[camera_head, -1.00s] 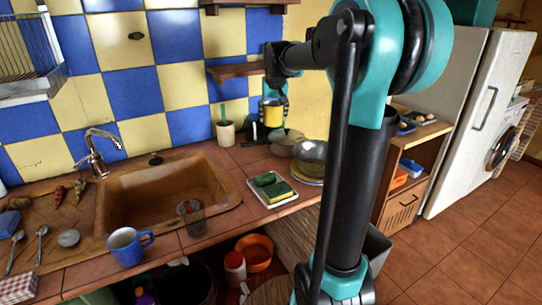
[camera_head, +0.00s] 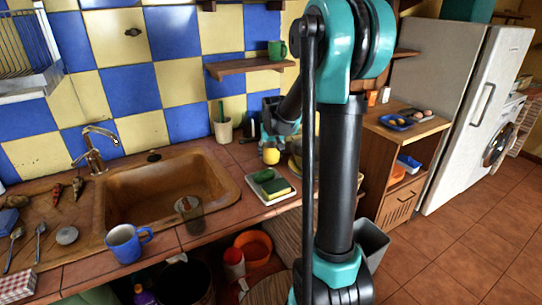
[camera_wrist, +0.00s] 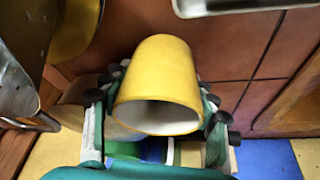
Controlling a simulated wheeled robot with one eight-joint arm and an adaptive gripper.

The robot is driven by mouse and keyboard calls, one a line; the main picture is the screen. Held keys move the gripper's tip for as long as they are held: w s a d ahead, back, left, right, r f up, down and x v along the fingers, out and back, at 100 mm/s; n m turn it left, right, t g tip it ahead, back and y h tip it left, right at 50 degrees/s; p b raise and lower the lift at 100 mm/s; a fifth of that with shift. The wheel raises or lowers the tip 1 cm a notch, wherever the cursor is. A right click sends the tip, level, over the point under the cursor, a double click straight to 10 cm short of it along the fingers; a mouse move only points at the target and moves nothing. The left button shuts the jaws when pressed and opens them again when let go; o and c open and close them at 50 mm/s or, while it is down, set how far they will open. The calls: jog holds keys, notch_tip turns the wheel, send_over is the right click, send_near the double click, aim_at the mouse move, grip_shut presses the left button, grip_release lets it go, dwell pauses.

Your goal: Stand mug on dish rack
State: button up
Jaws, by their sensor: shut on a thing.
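My gripper (camera_wrist: 162,98) is shut on a yellow mug (camera_wrist: 158,70), with one finger on each side of it. In the wrist view the mug's pale open end faces the camera. In the head view the yellow mug (camera_head: 271,153) is small, above the counter behind the green sponges, and my gripper (camera_head: 268,139) is partly hidden behind my arm. The dish rack (camera_head: 25,50) is the wire rack on the wall at the upper left, cut by the frame edge. A blue mug (camera_head: 124,244) stands on the front counter, and a green mug (camera_head: 277,50) on the wall shelf.
A sink (camera_head: 165,195) with a tap (camera_head: 93,145) and a glass (camera_head: 188,208) lie left of my gripper. A tray of sponges (camera_head: 268,187), a pale pot (camera_head: 223,130) and dishes are near the mug. The shelf (camera_head: 245,67) juts out above it.

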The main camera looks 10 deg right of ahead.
jog(key=shift+f, duration=0.5)
jog(key=o, duration=1.3)
jog(key=shift+f, duration=0.1)
